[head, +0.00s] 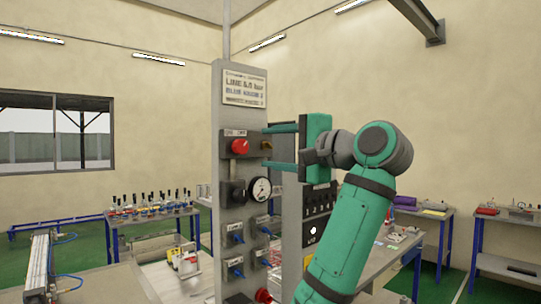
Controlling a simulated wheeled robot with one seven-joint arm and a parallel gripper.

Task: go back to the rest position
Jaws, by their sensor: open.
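My gripper (268,147) is in the upper middle of the head view, in front of the grey control panel (230,110). Its two green fingers point left, one above the other, and are spread wide. A small brass fitting (266,145) on the panel shows between the fingertips. Whether the fingers touch the panel cannot be told. My green arm rises from the lower right to the gripper and hides part of the panel's right side.
The panel carries a red knob (240,147), a round gauge (260,189) and several blue fittings. A bench with bottles (150,205) stands at left. Benches (425,212) stand at right. A metal rail (40,268) lies at lower left. Open space shows above the arm.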

